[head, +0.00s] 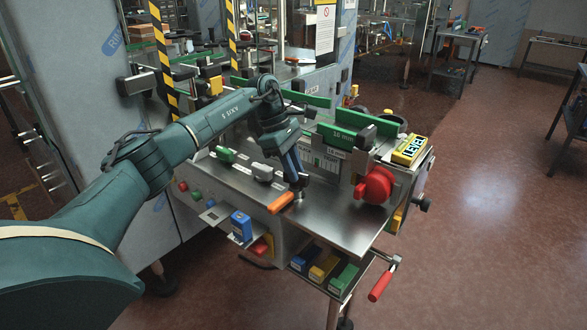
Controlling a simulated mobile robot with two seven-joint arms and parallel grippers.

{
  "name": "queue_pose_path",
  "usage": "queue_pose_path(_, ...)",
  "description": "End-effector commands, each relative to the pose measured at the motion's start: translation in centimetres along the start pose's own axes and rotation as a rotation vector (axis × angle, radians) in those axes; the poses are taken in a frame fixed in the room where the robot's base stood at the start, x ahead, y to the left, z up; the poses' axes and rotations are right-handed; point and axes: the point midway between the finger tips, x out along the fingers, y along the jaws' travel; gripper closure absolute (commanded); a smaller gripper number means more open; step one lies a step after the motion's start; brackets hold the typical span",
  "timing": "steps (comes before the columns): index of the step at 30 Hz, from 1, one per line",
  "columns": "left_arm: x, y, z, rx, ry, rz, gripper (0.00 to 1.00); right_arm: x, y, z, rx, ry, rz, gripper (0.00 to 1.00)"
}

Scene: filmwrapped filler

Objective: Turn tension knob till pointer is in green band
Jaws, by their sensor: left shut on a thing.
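My left arm reaches in from the left, and my left gripper (298,183) points down onto the steel top of the machine. My right gripper is not in view.
Green rails (345,137) run behind. A red-handled crank (381,285) sticks out front right. The steel top (335,215) is clear at the front.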

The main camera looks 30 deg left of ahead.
Motion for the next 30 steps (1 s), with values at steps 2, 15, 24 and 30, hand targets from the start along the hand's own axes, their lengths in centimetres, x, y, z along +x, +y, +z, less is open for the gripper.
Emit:
queue_pose_path(2, -0.08, 0.09, 0.03, 0.02, 0.0, -0.006, 1.0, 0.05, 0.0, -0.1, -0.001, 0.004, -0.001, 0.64)
queue_pose_path(15, -0.09, 0.07, -0.02, 0.052, 0.002, -0.02, 1.0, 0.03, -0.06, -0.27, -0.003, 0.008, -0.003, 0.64)
queue_pose_path(24, -0.07, 0.07, -0.02, 0.051, 0.002, -0.019, 0.69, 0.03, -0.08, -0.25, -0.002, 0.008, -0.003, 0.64)
queue_pose_path(30, -0.04, 0.05, -0.02, 0.051, 0.001, -0.02, 0.58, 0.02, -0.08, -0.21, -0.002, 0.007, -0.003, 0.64)
